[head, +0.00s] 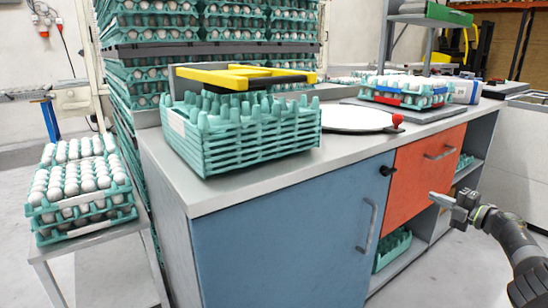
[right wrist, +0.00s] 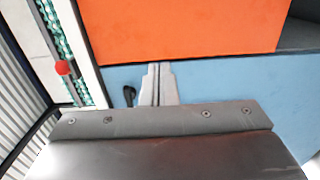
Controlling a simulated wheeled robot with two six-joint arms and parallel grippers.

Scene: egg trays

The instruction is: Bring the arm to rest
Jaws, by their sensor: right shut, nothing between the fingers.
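My right gripper (head: 452,203) is at the right of the head view, in front of the cabinet and below the worktop. Its arm comes in from the lower right corner. In the right wrist view its two grey fingers (right wrist: 158,85) lie side by side, shut with nothing between them. They show against the blue door (right wrist: 210,95) and the orange drawer (right wrist: 180,30). I cannot tell how far they are from the cabinet front. My left gripper is not in view.
The cabinet worktop (head: 325,150) bears stacked empty teal trays (head: 240,140), a yellow-and-black item (head: 240,77), a white disc (head: 350,118) and an egg tray stack (head: 405,92). More egg trays (head: 80,215) stand on a side table at left. Floor shows at the lower right.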

